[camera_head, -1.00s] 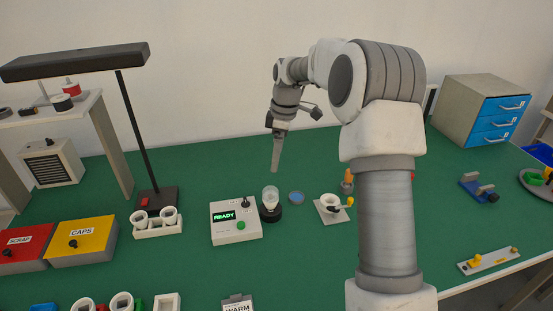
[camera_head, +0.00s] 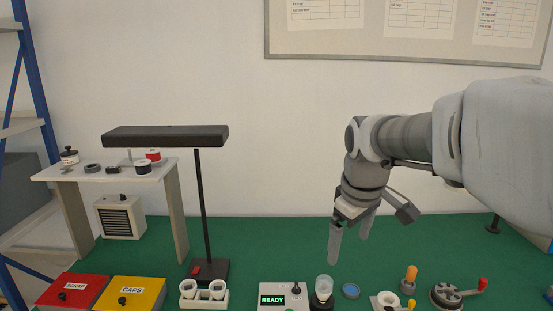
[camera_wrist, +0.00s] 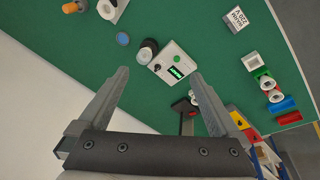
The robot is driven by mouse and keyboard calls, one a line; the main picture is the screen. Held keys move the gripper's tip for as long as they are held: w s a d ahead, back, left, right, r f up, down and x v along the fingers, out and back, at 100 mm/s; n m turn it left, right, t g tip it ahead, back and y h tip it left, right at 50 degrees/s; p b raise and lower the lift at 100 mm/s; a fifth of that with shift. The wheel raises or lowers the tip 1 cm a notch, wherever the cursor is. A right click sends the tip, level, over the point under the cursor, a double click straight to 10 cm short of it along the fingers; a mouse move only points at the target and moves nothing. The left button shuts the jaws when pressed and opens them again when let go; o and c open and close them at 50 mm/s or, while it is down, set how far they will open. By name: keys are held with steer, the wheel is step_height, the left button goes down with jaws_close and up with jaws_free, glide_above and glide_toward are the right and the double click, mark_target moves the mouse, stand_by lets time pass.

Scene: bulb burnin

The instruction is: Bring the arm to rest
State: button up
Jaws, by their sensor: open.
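My gripper (camera_head: 350,240) hangs above the green table, its two fingers apart and nothing between them. In the wrist view my gripper (camera_wrist: 165,85) is also open and empty, with bare table and the tester beyond the fingertips. My arm reaches in from the right in the head view. Below and left of the gripper, the white tester (camera_head: 284,297) has a lit display reading READY. A bulb (camera_head: 324,284) stands in a dark round base beside it. Both show in the wrist view, the tester (camera_wrist: 172,62) near the middle.
A black lamp (camera_head: 165,136) arches over the left side. The red SCRAP box (camera_head: 72,290) and yellow CAPS box (camera_head: 130,293) stand front left. A blue disc (camera_head: 351,290), an orange-topped piece (camera_head: 410,275) and a red-handled crank device (camera_head: 458,294) lie right. A board hangs on the wall.

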steer(key=s+f+m+t, duration=0.1)
steer(key=s+m, duration=0.6)
steer(key=s, duration=1.1)
steer(key=shift+s+f+t, duration=0.25)
steer(key=shift+s+t, duration=0.1)
steer(key=shift+t, duration=0.55)
steer(key=shift+a, duration=0.15)
